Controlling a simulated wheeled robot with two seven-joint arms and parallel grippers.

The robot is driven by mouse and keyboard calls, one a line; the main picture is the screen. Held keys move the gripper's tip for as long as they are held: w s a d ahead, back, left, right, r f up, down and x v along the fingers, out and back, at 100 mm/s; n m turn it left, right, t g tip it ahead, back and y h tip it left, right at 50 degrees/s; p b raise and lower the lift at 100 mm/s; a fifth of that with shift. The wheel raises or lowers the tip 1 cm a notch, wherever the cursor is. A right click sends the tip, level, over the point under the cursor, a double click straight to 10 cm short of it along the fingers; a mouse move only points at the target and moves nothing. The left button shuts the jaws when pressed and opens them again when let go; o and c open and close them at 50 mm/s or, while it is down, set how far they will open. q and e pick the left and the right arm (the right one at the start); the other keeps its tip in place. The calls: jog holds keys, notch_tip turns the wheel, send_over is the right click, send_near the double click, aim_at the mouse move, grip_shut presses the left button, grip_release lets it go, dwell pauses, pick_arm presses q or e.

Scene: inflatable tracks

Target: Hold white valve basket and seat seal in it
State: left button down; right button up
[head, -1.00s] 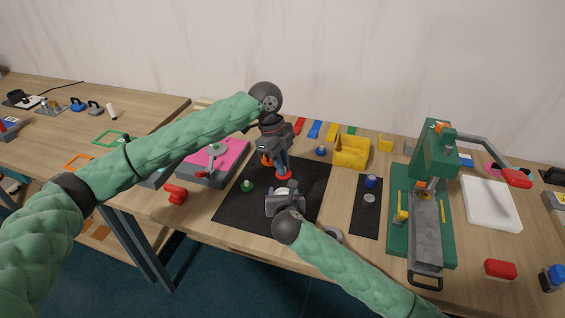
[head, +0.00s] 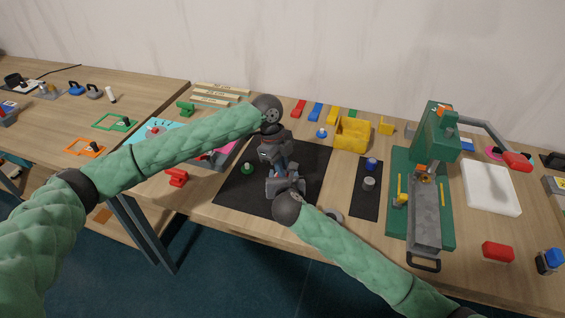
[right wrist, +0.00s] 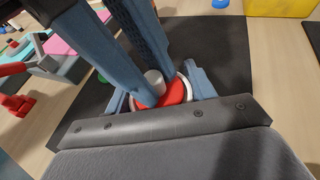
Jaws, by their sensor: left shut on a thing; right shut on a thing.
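My left gripper (head: 281,168) comes down from above on the black mat. In the right wrist view its blue-grey fingers (right wrist: 160,88) are shut on the grey stem of the red seal (right wrist: 178,93). The seal lies within the white rim of the valve basket (right wrist: 189,88); I cannot tell whether it is fully down. My right gripper (head: 285,184) is shut on the basket, with one finger on each side in its wrist view (right wrist: 158,92). The two grippers hide the basket and seal in the head view.
The black mat (head: 235,190) also bears a small green-based part (head: 247,168). A yellow bin (head: 352,134) stands behind right. A green press (head: 436,135) and a white slab (head: 490,187) stand further right. A red clamp-like part (head: 176,177) lies left of the mat.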

pick_arm(q)
jog(key=shift+f, duration=0.25)
jog(key=c, duration=1.3)
grip_release()
jog(key=shift+c, duration=0.2)
jog(key=shift+r, duration=3.55)
pick_arm(e)
jog(key=shift+f, duration=0.1)
